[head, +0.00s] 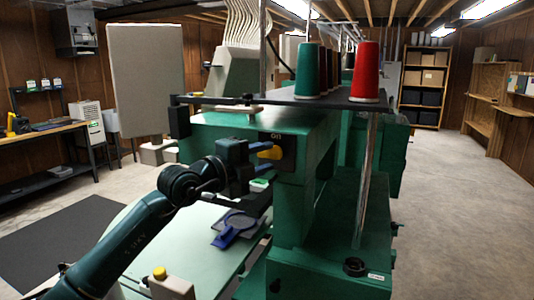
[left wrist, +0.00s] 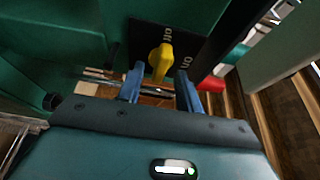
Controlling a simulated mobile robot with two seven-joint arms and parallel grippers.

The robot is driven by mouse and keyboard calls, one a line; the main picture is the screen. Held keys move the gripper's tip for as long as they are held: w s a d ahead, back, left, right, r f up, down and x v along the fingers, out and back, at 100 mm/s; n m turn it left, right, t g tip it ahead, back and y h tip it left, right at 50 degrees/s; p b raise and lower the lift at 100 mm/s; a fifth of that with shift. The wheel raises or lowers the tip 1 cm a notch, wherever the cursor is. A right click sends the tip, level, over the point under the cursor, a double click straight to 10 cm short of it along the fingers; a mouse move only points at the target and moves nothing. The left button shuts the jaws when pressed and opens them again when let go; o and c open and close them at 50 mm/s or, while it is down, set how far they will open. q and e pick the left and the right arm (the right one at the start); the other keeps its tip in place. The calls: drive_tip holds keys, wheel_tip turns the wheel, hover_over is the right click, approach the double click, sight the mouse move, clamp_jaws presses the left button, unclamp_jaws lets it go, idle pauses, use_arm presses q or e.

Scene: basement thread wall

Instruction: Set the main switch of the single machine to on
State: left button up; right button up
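The main switch is a yellow knob (head: 270,153) on a dark plate (left wrist: 148,35) on the green machine (head: 262,125). In the left wrist view the knob (left wrist: 160,62) lines up with the "off" label, and "on" is to its right. In the head view "on" is above the knob. My left gripper (head: 264,155) is at the plate with its two blue fingers apart. In the left wrist view its fingertips (left wrist: 160,80) are on either side of the knob's near end, with gaps visible.
Green and red thread cones (head: 365,72) stand on a dark rack (head: 275,100) above the switch. A grey panel (head: 145,80) stands upper left. Open floor (head: 445,200) lies to the right.

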use_arm(q)
drive_tip(key=shift+x, duration=0.8)
drive_tip(key=shift+c, duration=0.2)
drive_tip(key=c, duration=0.6)
drive_tip(key=shift+o, duration=0.2)
